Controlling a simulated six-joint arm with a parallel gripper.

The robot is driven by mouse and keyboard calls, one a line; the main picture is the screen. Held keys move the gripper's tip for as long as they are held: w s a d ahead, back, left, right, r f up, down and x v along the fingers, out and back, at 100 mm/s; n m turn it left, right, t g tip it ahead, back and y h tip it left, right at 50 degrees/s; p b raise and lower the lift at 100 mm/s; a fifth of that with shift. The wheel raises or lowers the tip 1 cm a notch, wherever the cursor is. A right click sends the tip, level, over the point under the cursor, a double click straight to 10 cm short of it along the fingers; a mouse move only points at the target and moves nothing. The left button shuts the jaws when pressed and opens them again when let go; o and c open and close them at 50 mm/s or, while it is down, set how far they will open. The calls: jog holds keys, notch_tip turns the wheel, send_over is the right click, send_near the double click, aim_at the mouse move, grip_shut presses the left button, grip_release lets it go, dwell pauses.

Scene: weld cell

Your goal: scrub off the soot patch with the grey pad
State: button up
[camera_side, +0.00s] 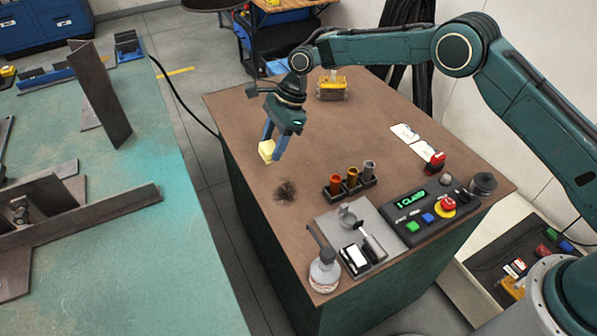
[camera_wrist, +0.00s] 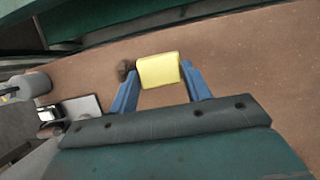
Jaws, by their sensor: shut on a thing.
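My gripper (camera_side: 273,148) has blue fingers and is shut on a pale yellow pad (camera_side: 266,151). The pad looks yellow, not grey, in both views. In the wrist view, the yellow pad (camera_wrist: 159,70) sits between the two blue fingertips. The soot patch (camera_side: 286,191) is a dark smudge on the brown table top, nearer the camera and slightly right of the pad in the side view. In the wrist view, a dark spot that looks like the soot (camera_wrist: 124,70) shows just left of the pad. The pad is apart from the soot; its exact height is unclear.
A rack of small bottles (camera_side: 350,185) stands right of the soot. A yellow-topped item (camera_side: 332,88) stands at the back. The middle of the table is clear.

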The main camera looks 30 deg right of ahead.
jog(key=shift+f, duration=3.65)
jog(key=shift+s+f, duration=0.15)
jog(key=shift+c, duration=0.3)
jog(key=shift+s+f, duration=0.15)
jog(key=shift+s, duration=4.7)
jog(key=shift+w, duration=4.95)
jog(key=shift+d, duration=0.65)
jog(key=shift+s+a, duration=0.1)
jog(key=shift+s, duration=4.85)
jog(key=shift+w, duration=5)
notch_tip(320, 180, up, 8)
